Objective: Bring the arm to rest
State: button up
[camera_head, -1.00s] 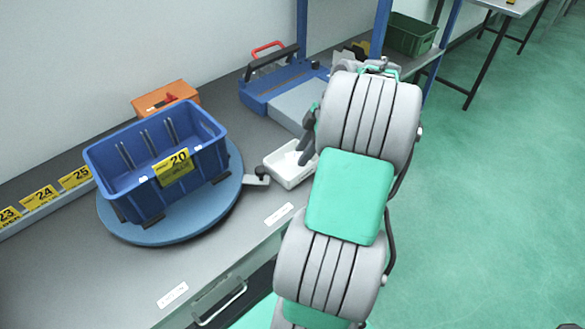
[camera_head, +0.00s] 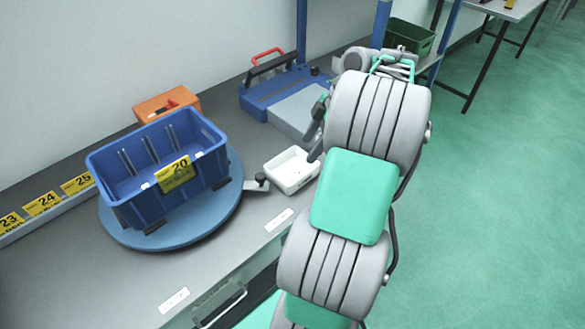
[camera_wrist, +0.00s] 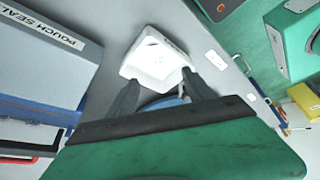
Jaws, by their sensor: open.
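My gripper (camera_wrist: 162,88) is open in the wrist view, its two dark fingers spread apart with nothing held between them. In the head view my gripper (camera_head: 316,130) shows only in part as dark pieces beside my arm, just right of a small white tray. The white tray (camera_head: 292,171) sits on the grey bench. It also shows in the wrist view (camera_wrist: 133,70), beyond the fingertips. My arm stands bent at the right of the bench in the head view and hides part of the bench behind it.
A blue crate (camera_head: 127,201) marked 20 stands on a blue turntable (camera_head: 190,232) to the left. A blue pouch sealer (camera_head: 258,97) and an orange box (camera_head: 150,107) are at the back. A green crate (camera_head: 408,36) is farther off. Green floor on the right is clear.

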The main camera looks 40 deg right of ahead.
jog(key=shift+v, duration=1.2)
jog(key=w+a+r+m+h, duration=0.1)
jog(key=w+a+m, duration=0.2)
jog(key=a, duration=0.8)
jog(key=w+a+r+m+h, duration=0.1)
jog(key=w+a+r+m, duration=0.15)
jog(key=a, duration=0.85)
jog(key=s+a+f+m+h, duration=0.1)
jog(key=s+a+f+m, duration=0.3)
jog(key=s+a, duration=0.4)
jog(key=shift+a+m+t+h, duration=0.3)
jog(key=shift+a+m+h, duration=0.1)
jog(key=shift+a+m, duration=0.2)
jog(key=shift+c, duration=0.4)
